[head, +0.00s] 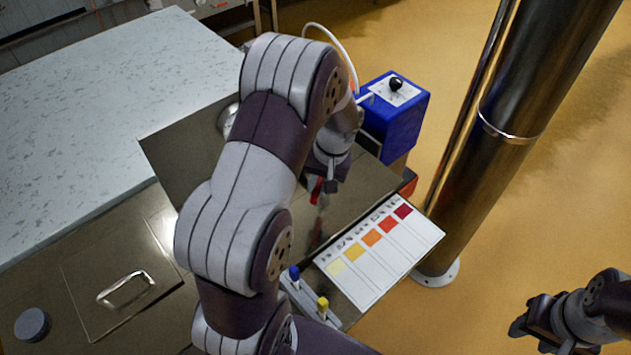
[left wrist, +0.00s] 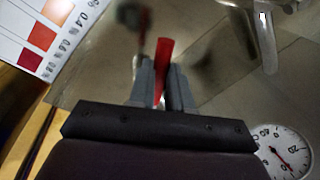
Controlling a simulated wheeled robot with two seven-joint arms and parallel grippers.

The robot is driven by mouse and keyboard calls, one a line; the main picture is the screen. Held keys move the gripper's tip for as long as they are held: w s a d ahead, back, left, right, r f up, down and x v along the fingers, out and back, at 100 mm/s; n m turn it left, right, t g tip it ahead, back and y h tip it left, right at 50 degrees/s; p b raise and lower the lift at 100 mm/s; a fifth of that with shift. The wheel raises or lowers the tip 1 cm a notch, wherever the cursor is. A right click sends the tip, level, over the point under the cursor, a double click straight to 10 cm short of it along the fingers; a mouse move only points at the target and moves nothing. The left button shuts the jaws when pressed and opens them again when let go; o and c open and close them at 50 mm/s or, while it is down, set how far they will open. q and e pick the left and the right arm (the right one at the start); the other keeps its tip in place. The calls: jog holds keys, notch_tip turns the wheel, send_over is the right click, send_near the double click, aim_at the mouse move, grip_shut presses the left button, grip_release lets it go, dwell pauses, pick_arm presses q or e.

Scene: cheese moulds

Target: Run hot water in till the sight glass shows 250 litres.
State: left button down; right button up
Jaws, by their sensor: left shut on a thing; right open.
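My left gripper (head: 322,184) hangs over the grey metal top beside the colour card, with my arm hiding much of that area. It is shut on a narrow red handle (left wrist: 163,62), which stands up between the fingers (left wrist: 160,90) in the left wrist view. A red spot also shows at the fingers in the head view. A round dial gauge (left wrist: 284,153) with a red needle is at the lower right of the wrist view. I cannot make out a sight glass or any water. My right gripper (head: 522,325) is open and empty at the lower right, over the floor.
A colour card (head: 382,262) lies at the metal top's right edge, near small blue (head: 294,272) and yellow (head: 322,304) knobs. A blue box (head: 398,118) with a black knob stands behind. A steel column (head: 490,150) rises at right. A handled metal lid (head: 105,270) is at left.

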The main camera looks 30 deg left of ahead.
pick_arm(q)
jog(key=shift+w+d+n, duration=0.25)
jog(key=shift+d+n, duration=0.1)
jog(key=shift+n, duration=0.25)
pick_arm(e)
jog(key=shift+w+d, duration=0.15)
jog(key=shift+d, duration=0.2)
pick_arm(q)
jog(key=c, duration=1.1)
grip_release()
jog(key=shift+d, duration=0.1)
jog(key=shift+o, duration=0.2)
notch_tip(320, 180, up, 13)
jog(key=w+d+p, duration=0.1)
jog(key=d+p, duration=0.1)
jog(key=p, duration=0.1)
jog(key=shift+f+p, duration=0.2)
jog(key=shift+p, duration=0.2)
pick_arm(e)
notch_tip(320, 180, up, 4)
jog(key=shift+f, duration=0.1)
pick_arm(q)
jog(key=shift+w, duration=0.1)
